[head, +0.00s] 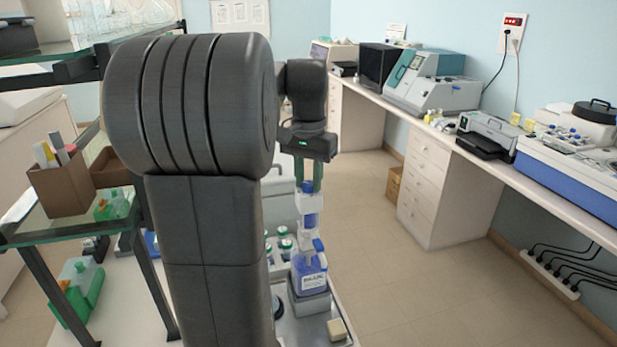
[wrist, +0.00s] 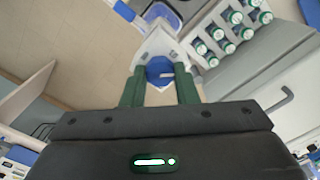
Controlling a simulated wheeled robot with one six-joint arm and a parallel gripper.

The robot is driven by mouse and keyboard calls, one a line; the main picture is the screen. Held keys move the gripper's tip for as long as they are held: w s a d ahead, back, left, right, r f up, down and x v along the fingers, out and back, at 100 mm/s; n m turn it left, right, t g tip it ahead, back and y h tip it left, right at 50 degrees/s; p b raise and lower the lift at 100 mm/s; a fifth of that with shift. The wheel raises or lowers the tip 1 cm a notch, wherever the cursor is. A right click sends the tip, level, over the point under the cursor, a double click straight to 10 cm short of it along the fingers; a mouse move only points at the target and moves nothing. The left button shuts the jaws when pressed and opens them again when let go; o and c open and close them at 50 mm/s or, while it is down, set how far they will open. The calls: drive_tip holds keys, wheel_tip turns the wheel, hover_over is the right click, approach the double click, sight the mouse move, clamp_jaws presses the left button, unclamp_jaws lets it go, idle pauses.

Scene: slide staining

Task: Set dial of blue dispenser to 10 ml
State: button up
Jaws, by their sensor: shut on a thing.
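The blue dispenser (head: 311,272) stands upright on my tray, a bottle of blue liquid with a white label and a white head. Its blue dial (head: 309,204) is on top; in the wrist view the dial (wrist: 160,70) is a round blue knob with a pale mark. My gripper (head: 308,188) points straight down over the dispenser. In the wrist view its two green fingers (wrist: 160,90) sit on either side of the dial and are shut on it. The dial's scale cannot be read.
Several green-capped bottles (wrist: 228,38) stand in a rack beside the dispenser. A small cream block (head: 337,329) lies at the tray's front. A glass shelf (head: 70,232) with boxes is at left. A bench with instruments (head: 430,82) runs along the right wall, with open floor between.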

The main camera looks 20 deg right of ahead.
sight(309, 183)
drive_tip(key=n, duration=0.4)
drive_tip(key=shift+n, duration=2.3)
drive_tip(key=o, duration=1)
drive_tip(key=shift+r, duration=0.1)
wheel_tip(309, 183, up, 14)
drive_tip(key=shift+b, duration=0.3)
